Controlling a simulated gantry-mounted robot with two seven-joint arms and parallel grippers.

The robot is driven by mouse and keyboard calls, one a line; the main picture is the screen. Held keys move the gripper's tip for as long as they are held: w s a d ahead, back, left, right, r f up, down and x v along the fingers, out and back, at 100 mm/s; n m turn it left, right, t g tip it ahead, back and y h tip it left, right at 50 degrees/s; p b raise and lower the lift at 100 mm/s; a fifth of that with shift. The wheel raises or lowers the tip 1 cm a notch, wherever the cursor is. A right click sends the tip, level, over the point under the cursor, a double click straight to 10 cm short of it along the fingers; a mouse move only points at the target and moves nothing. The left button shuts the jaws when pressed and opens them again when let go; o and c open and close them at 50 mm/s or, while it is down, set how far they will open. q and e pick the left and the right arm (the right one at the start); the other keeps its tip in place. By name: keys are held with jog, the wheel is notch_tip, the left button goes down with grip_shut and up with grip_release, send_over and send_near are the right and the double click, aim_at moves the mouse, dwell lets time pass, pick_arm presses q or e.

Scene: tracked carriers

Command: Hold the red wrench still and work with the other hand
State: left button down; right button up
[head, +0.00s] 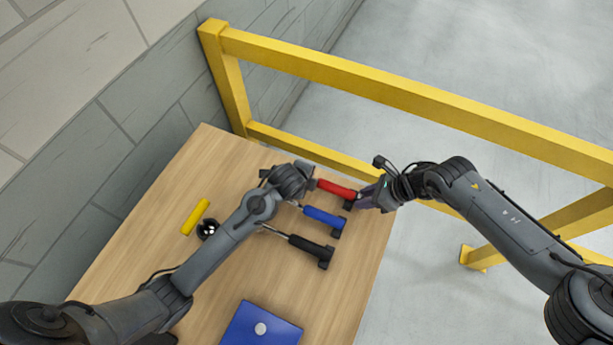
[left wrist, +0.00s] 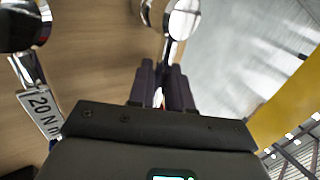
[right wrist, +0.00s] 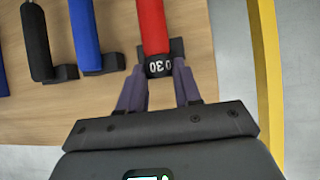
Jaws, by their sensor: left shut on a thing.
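The red wrench (head: 337,189) lies near the table's far right edge, its red handle pointing right. In the right wrist view its handle (right wrist: 152,28) ends in a black block and a band marked with digits. My right gripper (head: 366,197) is at the handle's end. In the right wrist view its fingers (right wrist: 160,66) are apart, one on each side of the end, with a gap.
A blue-handled wrench (head: 323,217) and a black-handled wrench (head: 306,245) lie beside the red one. A yellow cylinder (head: 195,217), a dark shiny ball (head: 207,229) and a blue box (head: 250,326) are on the wooden table (head: 215,160). A yellow railing (head: 400,96) runs behind.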

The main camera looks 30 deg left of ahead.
jog(key=shift+s+n+t, duration=0.2)
jog(key=shift+n+t, duration=0.2)
jog(key=shift+t, duration=0.7)
jog(key=shift+s+n+t, duration=0.2)
jog(key=shift+n+t, duration=0.2)
jog(key=shift+t, duration=0.7)
jog(key=shift+s+f+n+t+y, duration=0.2)
jog(key=shift+n+t+y, duration=0.2)
jog(key=shift+t, duration=0.7)
jog(key=shift+d, duration=0.1)
